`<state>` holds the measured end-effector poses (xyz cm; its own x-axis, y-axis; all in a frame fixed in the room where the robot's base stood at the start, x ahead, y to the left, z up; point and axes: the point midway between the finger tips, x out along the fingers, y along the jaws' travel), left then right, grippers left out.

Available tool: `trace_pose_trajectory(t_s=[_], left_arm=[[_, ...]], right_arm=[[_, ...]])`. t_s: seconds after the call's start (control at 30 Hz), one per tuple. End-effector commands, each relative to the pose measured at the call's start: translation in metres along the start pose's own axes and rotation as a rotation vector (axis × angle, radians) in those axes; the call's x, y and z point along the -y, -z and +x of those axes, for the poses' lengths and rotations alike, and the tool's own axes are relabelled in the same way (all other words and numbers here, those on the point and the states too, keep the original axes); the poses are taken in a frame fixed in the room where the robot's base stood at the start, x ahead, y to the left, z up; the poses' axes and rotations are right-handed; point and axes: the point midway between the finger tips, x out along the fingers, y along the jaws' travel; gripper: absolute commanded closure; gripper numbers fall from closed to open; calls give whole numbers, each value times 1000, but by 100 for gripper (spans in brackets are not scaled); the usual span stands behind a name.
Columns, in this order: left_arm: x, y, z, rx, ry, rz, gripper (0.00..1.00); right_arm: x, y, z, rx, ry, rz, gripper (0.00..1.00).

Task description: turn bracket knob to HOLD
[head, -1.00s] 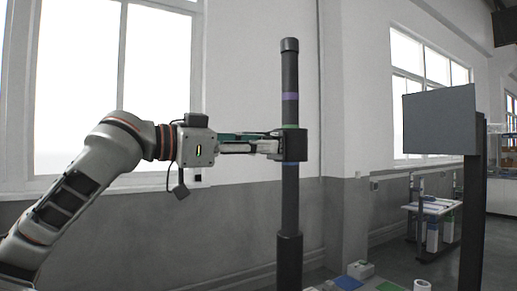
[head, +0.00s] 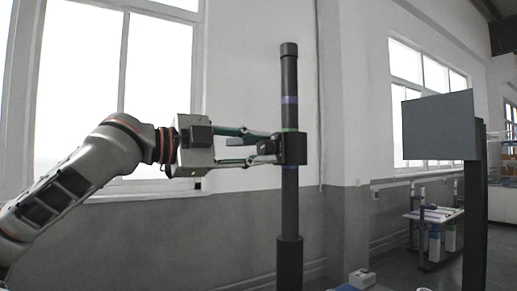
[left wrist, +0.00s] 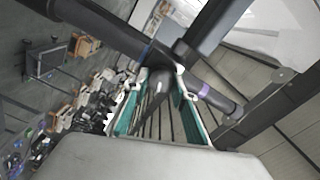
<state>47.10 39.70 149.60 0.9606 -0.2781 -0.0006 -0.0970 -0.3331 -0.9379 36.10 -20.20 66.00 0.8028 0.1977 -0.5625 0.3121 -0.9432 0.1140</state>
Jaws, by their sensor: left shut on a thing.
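A dark lift column (head: 289,210) stands upright with purple, green and blue bands. A black bracket (head: 295,148) sits around it between the green and blue bands. My left gripper (head: 270,147) comes in from the left at the bracket's left side, its green-and-grey fingers one above the other. It is shut on the dark bracket knob (head: 240,147), which shows between the fingers. In the left wrist view the knob (left wrist: 155,92) lies between the teal fingers, against the bracket (left wrist: 184,52). No HOLD marking is legible. My right gripper is not in view.
A dark panel (head: 438,125) on a post stands to the right of the column. A workbench (head: 435,215) is farther back on the right. A wall with windows lies behind. The air between column and panel is clear.

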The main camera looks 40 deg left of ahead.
Motion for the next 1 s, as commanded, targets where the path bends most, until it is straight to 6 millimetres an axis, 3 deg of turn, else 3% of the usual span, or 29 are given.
trace_pose_trajectory(t_s=[0.43,1.0], left_arm=[[0,0,-1,0,3,296,96],[0,0,-1,0,4,372,96]], right_arm=[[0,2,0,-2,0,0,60],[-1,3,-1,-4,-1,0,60]])
